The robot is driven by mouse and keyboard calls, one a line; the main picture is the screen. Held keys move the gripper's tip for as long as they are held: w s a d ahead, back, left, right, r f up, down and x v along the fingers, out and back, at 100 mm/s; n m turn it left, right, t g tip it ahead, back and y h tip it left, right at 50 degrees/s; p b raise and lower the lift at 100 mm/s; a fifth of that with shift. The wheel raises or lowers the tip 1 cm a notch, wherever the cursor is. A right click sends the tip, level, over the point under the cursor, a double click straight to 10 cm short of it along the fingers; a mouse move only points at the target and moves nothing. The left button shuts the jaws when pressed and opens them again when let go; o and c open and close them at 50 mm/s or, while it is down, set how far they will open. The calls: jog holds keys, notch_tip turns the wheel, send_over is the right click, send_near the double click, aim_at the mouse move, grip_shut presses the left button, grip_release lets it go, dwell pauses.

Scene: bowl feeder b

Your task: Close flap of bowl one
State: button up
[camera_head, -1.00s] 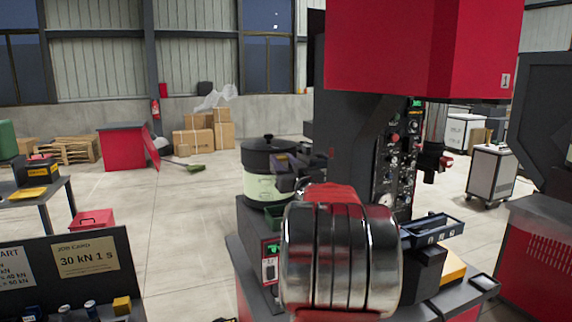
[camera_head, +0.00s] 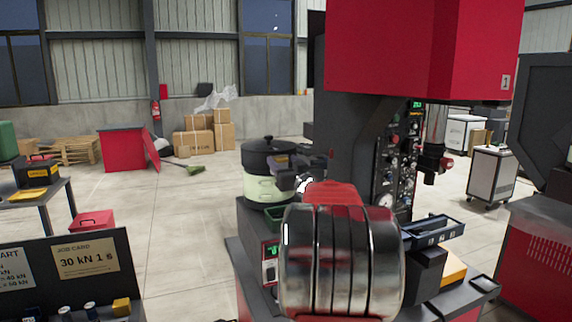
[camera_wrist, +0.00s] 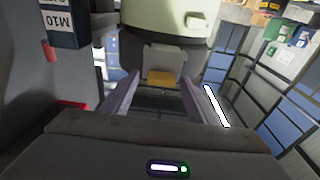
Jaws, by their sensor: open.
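A bowl feeder (camera_head: 262,188) with a cream body and a black lid stands on the machine's left side. Its cream body (camera_wrist: 165,18) also fills the top of the wrist view. Below it, a grey block with a yellow-orange strip (camera_wrist: 161,78) shows between my fingers; I cannot tell whether this is the flap. My gripper (camera_wrist: 159,84) is open, one finger on each side of that block, with no clear contact. In the head view my gripper (camera_head: 284,178) is at the bowl's right front side. My arm hides part of the machine there.
The red and grey press (camera_head: 420,50) rises close on the right of my arm. A blue tray (camera_head: 433,230) is at the right. Open floor lies to the left.

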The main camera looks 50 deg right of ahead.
jog(key=v, duration=1.3)
jog(key=shift+s+a, duration=0.15)
jog(key=shift+s, duration=0.2)
jog(key=w+a+f+g+y, duration=0.1)
jog(key=w+a+f+g, duration=0.25)
jog(key=a, duration=0.85)
jog(key=w+a+f+g+y, duration=0.15)
jog(key=a+f, duration=0.25)
jog(key=a, duration=0.8)
jog(key=s+a+f+n+g+y, duration=0.2)
jog(key=s+a+f, duration=0.2)
jog(key=a, duration=0.5)
jog(key=s+a+f+n+g+y, duration=0.2)
jog(key=s+a+f, duration=0.3)
jog(key=a, duration=0.4)
jog(key=s+a+f+n+g+y, duration=0.2)
jog(key=s+a, duration=0.4)
jog(key=a, duration=0.3)
notch_tip(320, 180, down, 2)
jog(key=shift+f+y, duration=0.2)
jog(key=shift+y, duration=0.55)
